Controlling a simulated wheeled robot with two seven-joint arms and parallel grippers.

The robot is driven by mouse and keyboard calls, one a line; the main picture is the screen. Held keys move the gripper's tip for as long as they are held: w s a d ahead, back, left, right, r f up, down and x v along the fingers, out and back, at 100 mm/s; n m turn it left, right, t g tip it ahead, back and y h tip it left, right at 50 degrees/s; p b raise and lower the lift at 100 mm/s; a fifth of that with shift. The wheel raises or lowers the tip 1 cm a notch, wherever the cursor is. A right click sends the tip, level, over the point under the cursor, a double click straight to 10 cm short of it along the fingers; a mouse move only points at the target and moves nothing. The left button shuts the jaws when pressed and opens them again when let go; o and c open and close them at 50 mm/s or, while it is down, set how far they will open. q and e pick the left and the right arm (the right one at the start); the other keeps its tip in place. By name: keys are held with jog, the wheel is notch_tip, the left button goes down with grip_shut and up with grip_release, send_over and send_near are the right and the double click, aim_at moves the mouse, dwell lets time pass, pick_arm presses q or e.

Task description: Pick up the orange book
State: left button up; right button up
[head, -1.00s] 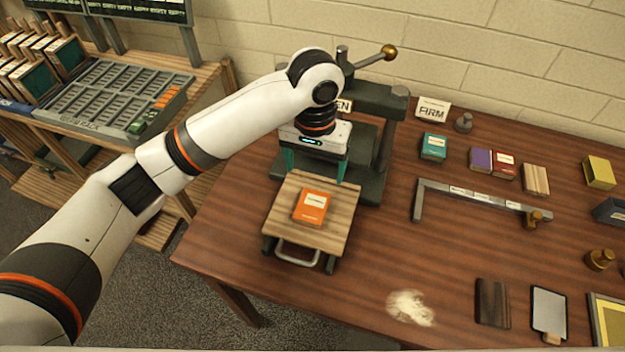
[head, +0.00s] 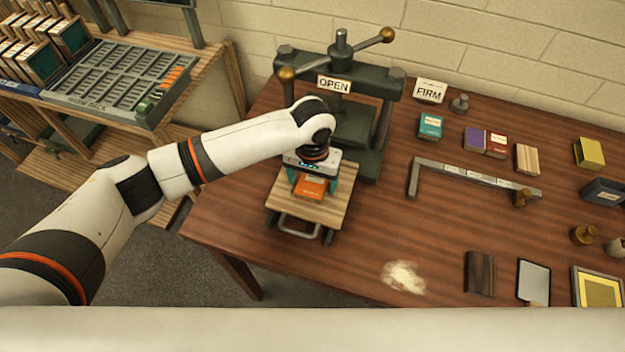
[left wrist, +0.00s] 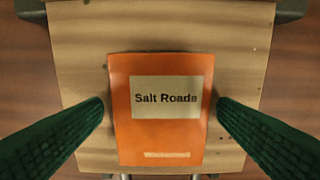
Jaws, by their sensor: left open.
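The orange book (head: 310,188) lies flat on the wooden board (head: 284,202) of the press. In the left wrist view the book (left wrist: 185,140) has a pale label reading "Salt Roads", and the board (left wrist: 85,40) shows around it. My left gripper (head: 313,187) is above the book, pointing down, and hides its far part in the head view. In the left wrist view its two green fingers (left wrist: 160,110) stand open, one on each side of the book. I cannot tell whether they touch it. My right gripper is not in view.
The dark green press (head: 375,150) with an "OPEN" sign (head: 334,85) stands right behind the board. A teal book (head: 430,126), a purple book (head: 474,139) and a metal angle bar (head: 412,178) lie to the right. The table's front middle holds a white powder patch (head: 403,278).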

pick_arm(q)
jog(key=c, duration=1.1)
